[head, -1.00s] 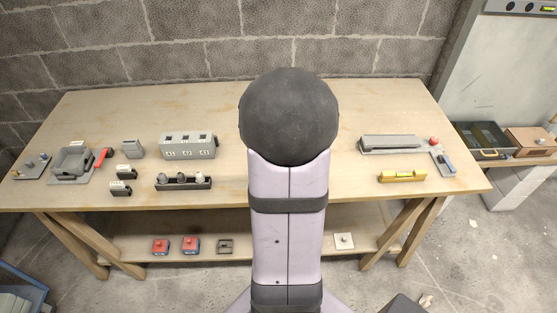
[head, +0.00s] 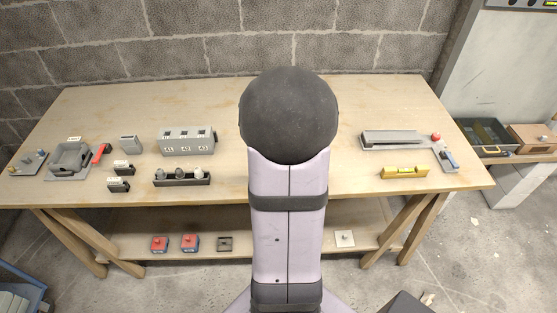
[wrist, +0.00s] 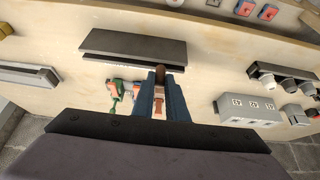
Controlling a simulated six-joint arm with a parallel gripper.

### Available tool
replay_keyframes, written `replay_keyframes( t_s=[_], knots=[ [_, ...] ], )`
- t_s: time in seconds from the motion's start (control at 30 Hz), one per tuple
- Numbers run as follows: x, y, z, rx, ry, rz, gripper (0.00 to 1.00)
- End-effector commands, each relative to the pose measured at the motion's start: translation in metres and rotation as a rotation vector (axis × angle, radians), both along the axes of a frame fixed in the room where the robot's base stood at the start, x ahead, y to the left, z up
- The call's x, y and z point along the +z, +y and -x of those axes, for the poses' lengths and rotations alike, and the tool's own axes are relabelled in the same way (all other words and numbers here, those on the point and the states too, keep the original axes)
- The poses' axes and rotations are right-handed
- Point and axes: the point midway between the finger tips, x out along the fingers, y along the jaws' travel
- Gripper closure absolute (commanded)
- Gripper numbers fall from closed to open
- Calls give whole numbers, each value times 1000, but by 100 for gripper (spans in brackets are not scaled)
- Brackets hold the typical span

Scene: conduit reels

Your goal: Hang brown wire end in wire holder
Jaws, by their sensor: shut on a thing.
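My gripper (wrist: 158,100) shows in the wrist view with its two dark blue fingers shut on a brown, copper-coloured piece (wrist: 159,106), which seems to be the brown wire end. A dark brown round tip (wrist: 160,75) shows just past the fingers. A long dark grey slotted bar (wrist: 134,46), perhaps the wire holder, lies on the table just beyond the fingertips. I cannot tell whether the tip touches it. A green wire end (wrist: 114,106) and a red-orange one (wrist: 119,86) lie left of the fingers. In the head view my arm hides the gripper and this bar.
A grey labelled box (head: 186,141) and a dark rack of knobs (head: 181,178) stand left of my arm. A long grey block (head: 393,141) and a yellow level (head: 404,172) lie to the right. Much of the tabletop (head: 110,102) at the back is clear.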

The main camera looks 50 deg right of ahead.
Motion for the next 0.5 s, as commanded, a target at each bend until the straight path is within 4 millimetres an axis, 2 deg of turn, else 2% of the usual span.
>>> replay_keyframes(
  t_s=[0.33,0.37,0.4,0.43,0.5],
  knots=[
    [-1,0,0,0,0,0,100],
    [-1,0,0,0,0,0,80],
    [-1,0,0,0,0,0,71],
    [-1,0,0,0,0,0,66],
    [-1,0,0,0,0,0,66]
  ],
)
